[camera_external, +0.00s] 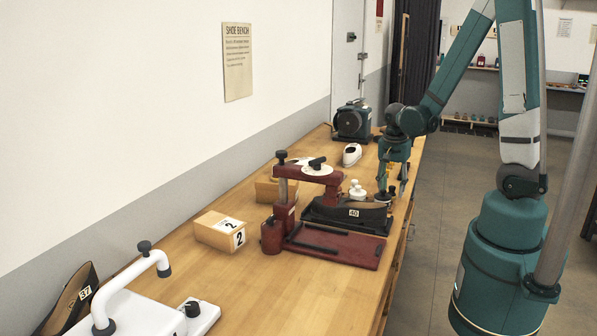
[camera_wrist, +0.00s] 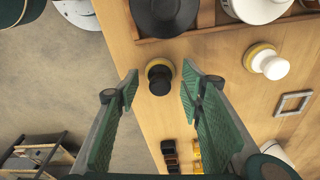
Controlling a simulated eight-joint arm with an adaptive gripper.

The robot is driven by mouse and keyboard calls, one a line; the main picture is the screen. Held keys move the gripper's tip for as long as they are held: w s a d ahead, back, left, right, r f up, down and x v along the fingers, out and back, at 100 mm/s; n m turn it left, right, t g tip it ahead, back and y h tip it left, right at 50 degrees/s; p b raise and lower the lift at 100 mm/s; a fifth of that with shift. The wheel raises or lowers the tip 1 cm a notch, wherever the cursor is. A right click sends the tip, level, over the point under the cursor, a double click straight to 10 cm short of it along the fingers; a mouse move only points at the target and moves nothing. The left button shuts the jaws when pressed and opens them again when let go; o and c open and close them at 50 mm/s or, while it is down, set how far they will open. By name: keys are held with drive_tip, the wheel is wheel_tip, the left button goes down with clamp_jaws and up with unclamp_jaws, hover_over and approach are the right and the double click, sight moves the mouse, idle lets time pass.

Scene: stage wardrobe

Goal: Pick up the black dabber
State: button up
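The black dabber (camera_wrist: 159,80) stands on the wooden bench in the wrist view, a dark round knob with a yellowish rim at its base. My gripper (camera_wrist: 158,90) is open, and the dabber shows between its two green fingertips with gaps on both sides. No contact is visible. In the external view my gripper (camera_external: 394,190) points down over the right edge of the bench; I cannot clearly make out the black dabber there.
A white dabber (camera_wrist: 270,64) stands to the right in the wrist view, near a small grey frame (camera_wrist: 294,103). A wooden tray (camera_wrist: 207,14) holds black and white round things. A red press (camera_external: 335,250) stands nearer the camera. The bench edge is close on the left.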

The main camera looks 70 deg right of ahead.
idle(0.5)
drive_tip(key=c, duration=0.8)
drive_tip(key=shift+r, duration=0.1)
drive_tip(key=shift+r+p, duration=0.9)
drive_tip(key=shift+r, duration=4)
